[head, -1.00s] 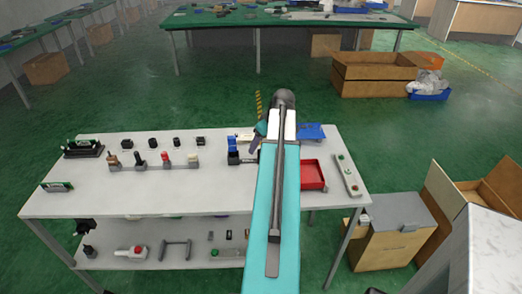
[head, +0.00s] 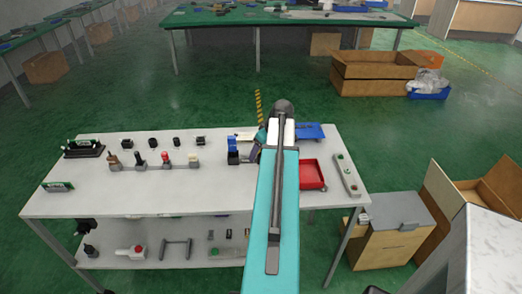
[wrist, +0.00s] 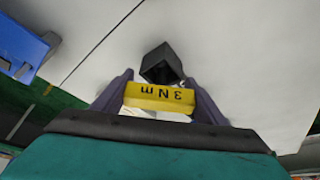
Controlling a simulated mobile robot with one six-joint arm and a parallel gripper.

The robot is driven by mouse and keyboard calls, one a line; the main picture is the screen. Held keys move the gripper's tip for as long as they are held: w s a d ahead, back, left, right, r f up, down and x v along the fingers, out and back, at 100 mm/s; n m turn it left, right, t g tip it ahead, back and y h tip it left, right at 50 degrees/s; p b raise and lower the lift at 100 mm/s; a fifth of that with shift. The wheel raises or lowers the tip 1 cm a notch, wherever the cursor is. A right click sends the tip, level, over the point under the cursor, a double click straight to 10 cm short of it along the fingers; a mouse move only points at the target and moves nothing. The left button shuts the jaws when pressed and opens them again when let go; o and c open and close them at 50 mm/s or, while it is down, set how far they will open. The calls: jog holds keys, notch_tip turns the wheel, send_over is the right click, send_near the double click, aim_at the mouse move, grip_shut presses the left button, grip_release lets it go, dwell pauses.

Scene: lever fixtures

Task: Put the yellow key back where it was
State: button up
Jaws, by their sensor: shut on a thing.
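The yellow key (wrist: 160,97) is a small yellow block with dark lettering, which appears upside down in the wrist view. My gripper (wrist: 158,84) has its two purple fingers on either side of the key and is shut on it. A dark grey square block (wrist: 161,63) lies just beyond the key, above the white surface; I cannot tell whether they touch. In the head view my arm hides the key and most of the gripper. A blue and black fixture (head: 233,150) stands on the white table just left of my arm's end.
The white table (head: 110,200) carries several small lever fixtures at left. A red tray (head: 312,175), a blue tray (head: 309,132) and a grey bar with green buttons (head: 347,175) are at right. The blue tray also shows in the wrist view (wrist: 25,42).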

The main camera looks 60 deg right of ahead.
jog(key=shift+f, duration=0.15)
jog(key=o, duration=1.4)
jog(key=b+v, duration=0.2)
jog(key=v, duration=1)
